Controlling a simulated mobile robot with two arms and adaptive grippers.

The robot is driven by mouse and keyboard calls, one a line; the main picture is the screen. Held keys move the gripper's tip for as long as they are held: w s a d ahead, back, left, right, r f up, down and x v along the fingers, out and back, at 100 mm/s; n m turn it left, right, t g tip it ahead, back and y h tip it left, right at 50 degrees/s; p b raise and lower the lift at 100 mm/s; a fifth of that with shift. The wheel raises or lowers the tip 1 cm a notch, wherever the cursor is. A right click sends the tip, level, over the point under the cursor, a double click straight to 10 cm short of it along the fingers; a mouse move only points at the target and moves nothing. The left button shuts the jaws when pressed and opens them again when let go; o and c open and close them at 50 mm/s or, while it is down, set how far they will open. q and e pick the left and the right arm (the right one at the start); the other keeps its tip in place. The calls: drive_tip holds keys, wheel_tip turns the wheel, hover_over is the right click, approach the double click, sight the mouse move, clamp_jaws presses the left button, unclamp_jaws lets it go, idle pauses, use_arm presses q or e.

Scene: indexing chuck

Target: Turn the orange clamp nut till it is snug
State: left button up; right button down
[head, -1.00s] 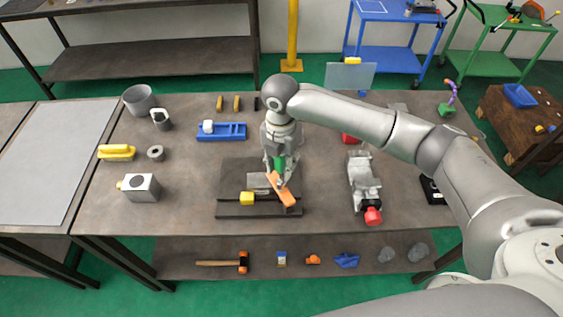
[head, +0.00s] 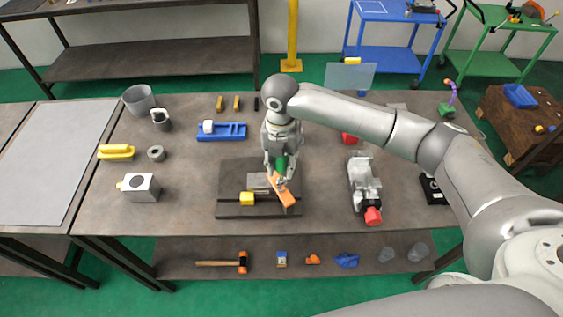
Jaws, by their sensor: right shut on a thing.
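The orange clamp nut (head: 284,194) shows as a long orange bar on the dark fixture (head: 235,210) at the front middle of the table. My right gripper (head: 278,181) comes down onto its upper end and is shut on it. The gripper and wrist hide that end and whatever the nut sits on. A grey block (head: 258,181) and a yellow block (head: 247,198) are on the fixture just left of the gripper. My left gripper is not in view.
A grey vise with a red knob (head: 373,215) stands right of the fixture. A blue tray-like fixture (head: 233,132) lies behind to the left. A grey box (head: 142,187) and a yellow-handled item (head: 116,151) stand farther left. The table between box and fixture is clear.

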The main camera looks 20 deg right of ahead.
drive_tip(key=shift+f, duration=0.7)
idle(0.3)
drive_tip(key=c, duration=1.7)
unclamp_jaws()
drive_tip(key=shift+c, duration=0.2)
clamp_jaws()
